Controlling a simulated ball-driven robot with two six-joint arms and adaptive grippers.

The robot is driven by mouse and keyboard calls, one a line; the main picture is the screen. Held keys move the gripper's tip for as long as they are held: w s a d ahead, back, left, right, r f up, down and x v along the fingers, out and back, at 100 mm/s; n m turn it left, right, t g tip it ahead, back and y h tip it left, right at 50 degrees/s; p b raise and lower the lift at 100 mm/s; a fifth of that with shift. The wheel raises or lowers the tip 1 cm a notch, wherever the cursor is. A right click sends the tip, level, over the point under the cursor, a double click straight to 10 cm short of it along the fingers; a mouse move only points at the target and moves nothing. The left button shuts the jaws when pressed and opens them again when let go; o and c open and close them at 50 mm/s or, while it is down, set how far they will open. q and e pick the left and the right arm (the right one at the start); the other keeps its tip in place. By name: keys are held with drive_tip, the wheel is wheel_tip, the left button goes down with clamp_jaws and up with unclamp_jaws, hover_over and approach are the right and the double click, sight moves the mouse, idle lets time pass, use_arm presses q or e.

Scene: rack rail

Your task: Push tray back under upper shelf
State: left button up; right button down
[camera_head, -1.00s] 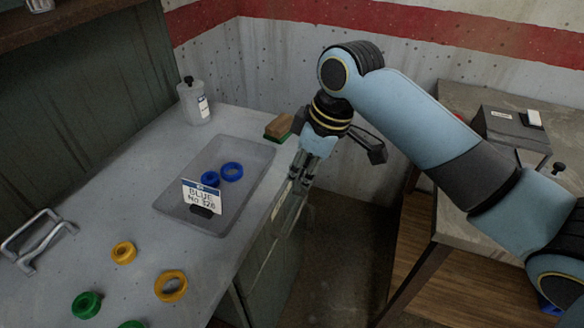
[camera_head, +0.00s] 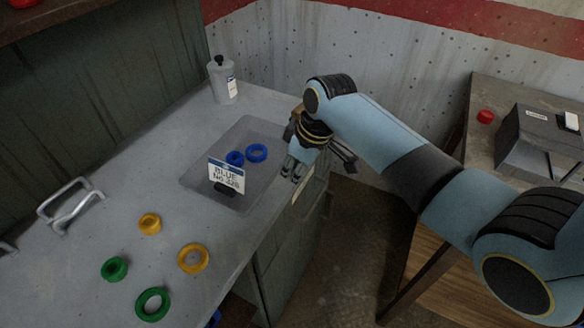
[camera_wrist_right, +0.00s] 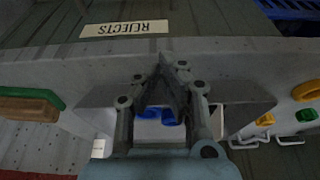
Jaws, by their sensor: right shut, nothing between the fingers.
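The tray (camera_head: 262,184) is grey and shallow and lies on the bench, with a white BLUE label (camera_head: 226,176) at its front end. Two blue rings (camera_head: 257,153) sit in it and also show in the right wrist view (camera_wrist_right: 168,117). My right gripper (camera_head: 293,172) is shut and empty, just right of the tray's right edge, fingers pointing down. Whether it touches the tray cannot be told. In the right wrist view the fingers (camera_wrist_right: 172,78) are together in front of the tray. The upper shelf (camera_head: 75,18) shows at the top left. My left gripper is not in view.
A grey bottle (camera_head: 225,85) stands behind the tray. Yellow rings (camera_head: 193,258) and green rings (camera_head: 153,304) lie on the bench at the front left, near a metal handle (camera_head: 68,205). A side table (camera_head: 487,155) with a grey box stands right, across a floor gap.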

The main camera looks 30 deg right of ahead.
sight(245, 161)
drive_tip(key=shift+w+a, duration=0.1)
drive_tip(key=shift+w, duration=0.1)
drive_tip(key=shift+w+a, duration=0.2)
drive_tip(key=w+a+b, duration=0.1)
drive_tip(key=w+a, duration=0.1)
drive_tip(key=w, duration=0.1)
drive_tip(key=w+a+b, duration=0.1)
drive_tip(key=w, duration=0.2)
drive_tip(key=w+a+b, duration=0.2)
drive_tip(key=w, duration=0.1)
drive_tip(key=shift+w+a+f, duration=0.2)
drive_tip(key=shift+w+a, duration=0.1)
drive_tip(key=shift+w, duration=0.1)
drive_tip(key=w+a+b, duration=0.1)
drive_tip(key=w+b, duration=0.1)
drive_tip(key=w+a+b, duration=0.2)
drive_tip(key=w+b, duration=0.1)
drive_tip(key=w+a+b, duration=0.1)
drive_tip(key=w+b, duration=0.2)
drive_tip(key=shift+a+f, duration=0.15)
drive_tip(key=shift+a, duration=0.2)
drive_tip(key=shift+w+a+b, duration=0.2)
drive_tip(key=shift+w+b, duration=0.1)
drive_tip(key=shift+b, duration=0.05)
drive_tip(key=shift+w+a+r, duration=0.15)
drive_tip(key=shift+w+r, duration=0.1)
drive_tip(key=shift+r, duration=0.15)
